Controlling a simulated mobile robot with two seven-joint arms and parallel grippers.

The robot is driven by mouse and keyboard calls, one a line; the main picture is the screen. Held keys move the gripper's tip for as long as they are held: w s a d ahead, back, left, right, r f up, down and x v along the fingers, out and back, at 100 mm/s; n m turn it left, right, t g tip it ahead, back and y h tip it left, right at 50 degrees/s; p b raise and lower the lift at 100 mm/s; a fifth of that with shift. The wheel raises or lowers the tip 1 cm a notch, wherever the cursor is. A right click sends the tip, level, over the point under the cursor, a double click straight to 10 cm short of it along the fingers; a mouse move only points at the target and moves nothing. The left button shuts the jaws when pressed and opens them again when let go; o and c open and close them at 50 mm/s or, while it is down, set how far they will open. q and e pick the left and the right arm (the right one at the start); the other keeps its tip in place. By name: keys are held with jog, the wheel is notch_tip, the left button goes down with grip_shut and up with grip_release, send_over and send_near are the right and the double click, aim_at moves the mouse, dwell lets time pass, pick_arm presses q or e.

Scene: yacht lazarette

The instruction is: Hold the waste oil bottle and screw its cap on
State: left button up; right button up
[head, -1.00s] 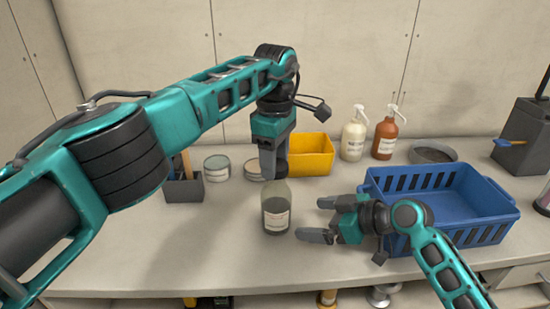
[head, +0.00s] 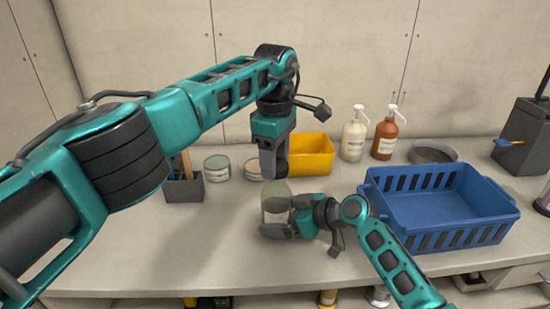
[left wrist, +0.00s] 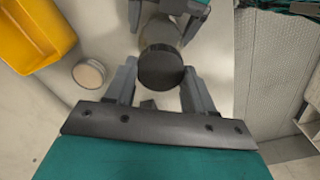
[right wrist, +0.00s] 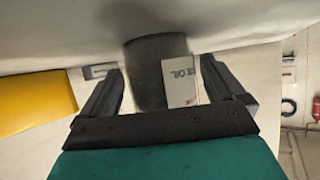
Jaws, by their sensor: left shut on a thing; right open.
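The waste oil bottle (head: 277,190) stands upright on the bench, dark with a pale label, which also shows in the right wrist view (right wrist: 181,82). My left gripper (head: 274,166) is pointed down and shut on the dark round cap (left wrist: 160,68), directly over the bottle's top. Whether the cap touches the neck is hidden by the fingers. My right gripper (head: 283,226) is low at the bottle, with its fingers on either side of the body. It is open, and in the right wrist view (right wrist: 165,90) the bottle lies between the fingers.
A blue crate (head: 440,240) stands to the right, near my right arm. Behind are a yellow bin (head: 312,157), two pump bottles (head: 384,137), a shallow dish (head: 433,153), tins (head: 217,167) and a grey holder (head: 184,190). The bench's front left is clear.

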jog(key=shift+w+a+f, duration=0.1)
jog(key=shift+a, duration=0.1)
jog(key=shift+c, duration=0.3)
jog(key=c, duration=0.7)
